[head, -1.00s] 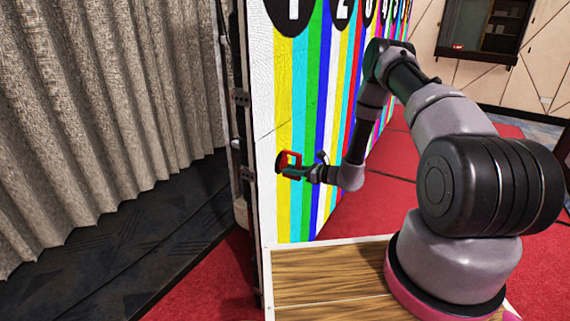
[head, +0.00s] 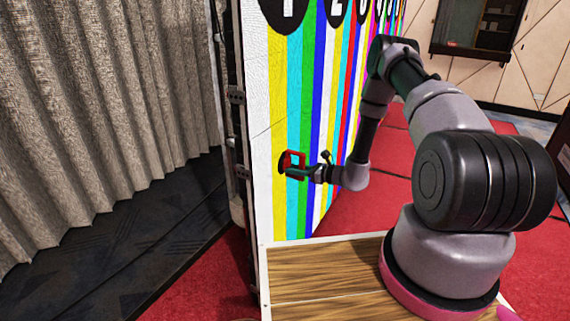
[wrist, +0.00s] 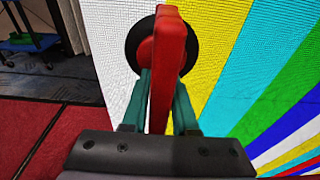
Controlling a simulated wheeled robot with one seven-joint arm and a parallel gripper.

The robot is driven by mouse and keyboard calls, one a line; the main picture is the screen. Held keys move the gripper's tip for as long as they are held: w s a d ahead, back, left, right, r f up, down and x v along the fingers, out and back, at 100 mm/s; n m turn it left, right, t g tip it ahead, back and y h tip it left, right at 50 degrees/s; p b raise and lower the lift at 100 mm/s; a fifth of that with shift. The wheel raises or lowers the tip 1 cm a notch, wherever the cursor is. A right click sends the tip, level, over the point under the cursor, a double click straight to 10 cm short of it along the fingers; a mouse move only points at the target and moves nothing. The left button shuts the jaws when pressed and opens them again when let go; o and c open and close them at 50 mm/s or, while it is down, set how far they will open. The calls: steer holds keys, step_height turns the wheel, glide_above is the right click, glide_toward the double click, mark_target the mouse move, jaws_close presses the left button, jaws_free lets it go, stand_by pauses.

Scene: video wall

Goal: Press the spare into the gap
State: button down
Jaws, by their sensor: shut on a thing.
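My gripper (wrist: 162,105) is shut on the handle of a red tool (wrist: 171,50) with a round black disc (wrist: 136,45) on its far side. The disc faces the video wall (wrist: 222,40). I cannot tell whether it touches the wall. In the head view, my gripper (head: 300,172) and the red tool (head: 298,160) are low in front of the yellow and cyan stripes. I cannot make out a separate spare panel or a gap; the tool and gripper hide part of the wall.
A grey curtain (head: 100,100) hangs left of the wall's edge. A wooden platform (head: 320,275) lies below the wall. Red carpet (head: 375,205) is open to the right. A blue-green wheeled stand (wrist: 28,40) shows at the wrist view's upper left.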

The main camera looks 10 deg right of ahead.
steer(key=shift+v, duration=1.35)
steer(key=shift+f, duration=0.15)
steer(key=c, duration=1.2)
jaws_free()
steer(key=shift+c, duration=0.2)
jaws_close()
